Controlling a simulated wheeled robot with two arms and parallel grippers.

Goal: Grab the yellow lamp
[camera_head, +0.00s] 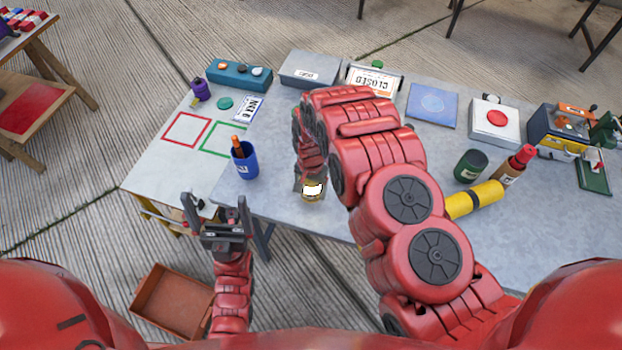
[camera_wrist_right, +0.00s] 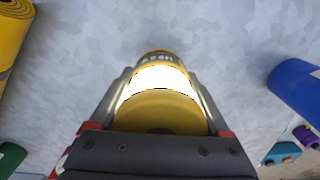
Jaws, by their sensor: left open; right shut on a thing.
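The yellow lamp (camera_head: 312,197) has a glowing white band and is at the front part of the grey table. In the right wrist view the lamp (camera_wrist_right: 160,108) lies between the two fingers, with its yellow body and bright band showing. My right gripper (camera_head: 311,182) is shut on the lamp; my own arm hides part of the gripper in the head view. I cannot tell whether the lamp touches the table. My left gripper (camera_head: 216,204) is open and empty, in front of the table's left part.
A blue cup (camera_head: 246,164) with an orange-handled tool stands left of the lamp. A yellow and black roll (camera_head: 474,200), a dark green can (camera_head: 470,166) and a red-topped bottle (camera_head: 515,166) are at right. A brown bin (camera_head: 172,302) sits on the floor.

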